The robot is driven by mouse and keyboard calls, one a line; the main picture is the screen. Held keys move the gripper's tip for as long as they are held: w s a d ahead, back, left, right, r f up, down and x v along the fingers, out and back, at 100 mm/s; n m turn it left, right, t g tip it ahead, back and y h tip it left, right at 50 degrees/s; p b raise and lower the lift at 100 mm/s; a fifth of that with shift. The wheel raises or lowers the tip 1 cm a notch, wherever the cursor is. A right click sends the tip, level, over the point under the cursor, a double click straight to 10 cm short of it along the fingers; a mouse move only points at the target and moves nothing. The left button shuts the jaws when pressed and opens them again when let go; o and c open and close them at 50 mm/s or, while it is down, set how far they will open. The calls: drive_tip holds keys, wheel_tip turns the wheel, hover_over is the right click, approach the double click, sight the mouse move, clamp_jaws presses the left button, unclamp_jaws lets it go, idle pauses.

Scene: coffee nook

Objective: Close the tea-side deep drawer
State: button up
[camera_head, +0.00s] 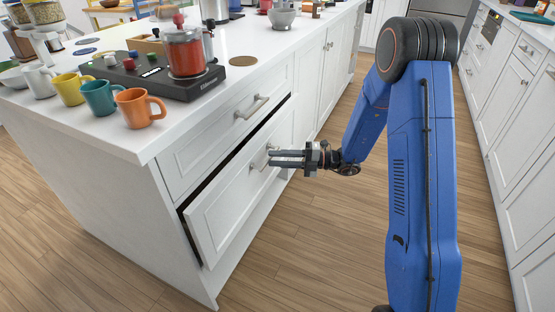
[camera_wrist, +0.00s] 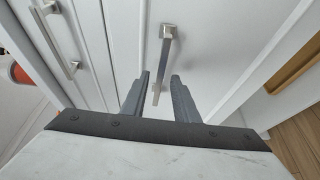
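The deep drawer (camera_head: 232,208) is the lower, white-fronted drawer at the end of the island. It stands partly open, with a dark gap along its top and left edges. Its metal bar handle (camera_head: 258,164) is partly hidden by my gripper (camera_head: 273,158), which reaches in from the right at handle height. In the wrist view, my gripper's two dark fingers (camera_wrist: 160,76) are apart, one on each side of the drawer handle (camera_wrist: 166,55). The handle shows between them with gaps; I cannot tell whether either finger touches it.
A shallower drawer (camera_head: 225,125) above looks shut; its handle (camera_head: 252,107) sticks out. The countertop (camera_head: 150,128) holds several mugs (camera_head: 138,108) and a red pot (camera_head: 186,55) on a black appliance.

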clamp_jaws()
idle(1.5)
